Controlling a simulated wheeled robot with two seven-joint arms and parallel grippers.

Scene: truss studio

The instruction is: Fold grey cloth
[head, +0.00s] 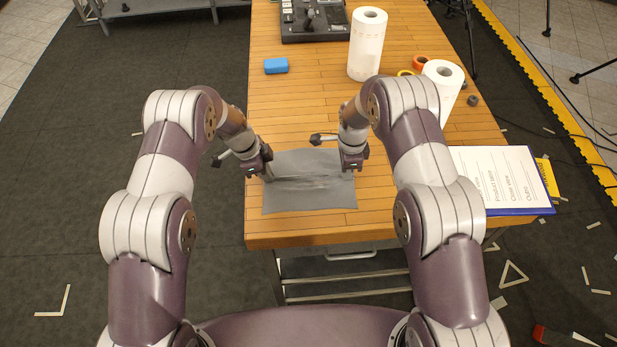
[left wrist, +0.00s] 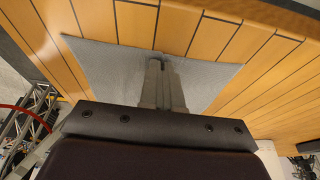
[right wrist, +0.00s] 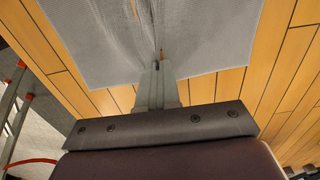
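The grey cloth (head: 310,197) lies on the wooden table near its front edge, mostly flat, with creases running across its middle between my two grippers. My left gripper (head: 269,176) is at the cloth's left edge; in the left wrist view its fingers (left wrist: 162,72) are close together, pinching the cloth (left wrist: 110,70). My right gripper (head: 348,170) is at the right edge; in the right wrist view its fingers (right wrist: 160,74) are together on the cloth (right wrist: 90,40), which puckers at the tips. The cloth between the fingertips is mostly hidden.
A blue block (head: 276,66), a paper towel roll (head: 367,45), another roll (head: 443,85), tape rolls (head: 421,62) and a control panel (head: 313,20) stand further back. A clipboard (head: 503,180) lies at the right edge. The table (head: 290,115) is clear just behind the cloth.

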